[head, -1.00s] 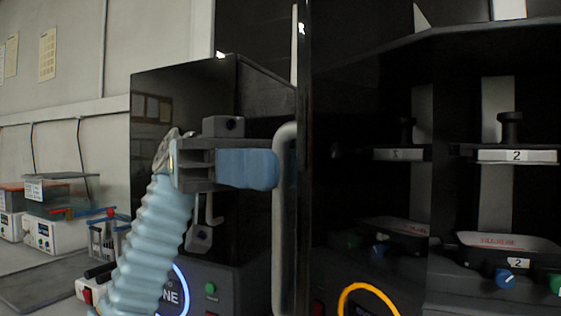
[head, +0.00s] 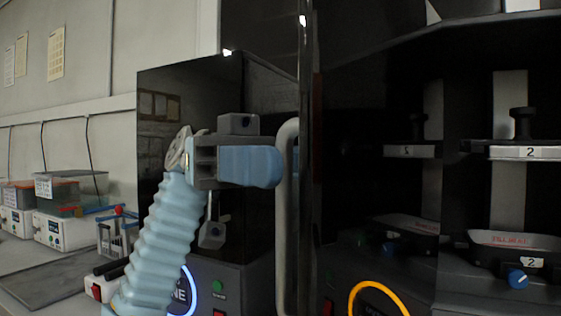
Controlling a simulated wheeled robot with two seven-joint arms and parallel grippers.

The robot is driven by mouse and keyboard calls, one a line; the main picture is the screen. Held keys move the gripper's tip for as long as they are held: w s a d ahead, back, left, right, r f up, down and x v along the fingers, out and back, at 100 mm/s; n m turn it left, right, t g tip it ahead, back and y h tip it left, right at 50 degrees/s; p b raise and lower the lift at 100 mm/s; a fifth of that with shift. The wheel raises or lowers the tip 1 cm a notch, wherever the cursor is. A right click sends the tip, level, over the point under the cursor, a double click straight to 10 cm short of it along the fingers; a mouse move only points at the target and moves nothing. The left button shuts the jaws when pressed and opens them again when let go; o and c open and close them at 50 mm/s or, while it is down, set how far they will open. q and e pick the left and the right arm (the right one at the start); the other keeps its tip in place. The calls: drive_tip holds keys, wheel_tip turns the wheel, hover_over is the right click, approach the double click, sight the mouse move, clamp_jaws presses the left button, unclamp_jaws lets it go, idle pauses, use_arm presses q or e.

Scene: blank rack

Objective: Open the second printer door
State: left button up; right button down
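The second printer's interior (head: 500,195), with labels marked 2, shows on the right. Its black glossy door (head: 345,170) seems to stand swung out towards me, with a mirror-like face that reflects the interior. A grey vertical bar handle (head: 287,225) runs along the door's near edge. My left gripper (head: 272,167) points right with its blue finger, and the tip overlaps the handle's upper left side. I see the finger side-on, so the gap between the fingers and any hold on the bar are hidden. My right gripper is not in view.
A neighbouring black printer (head: 205,110) stands behind my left arm, with a blue light ring (head: 187,285). An orange ring (head: 378,297) glows at lower right. A bench on the left holds clear boxes (head: 85,185) and a dark mat (head: 60,278).

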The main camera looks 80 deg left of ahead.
use_arm(q)
drive_tip(key=p+v, duration=0.4)
drive_tip(key=v, duration=0.3)
drive_tip(key=shift+a, duration=0.25)
drive_tip(key=shift+s, duration=0.15)
idle(0.3)
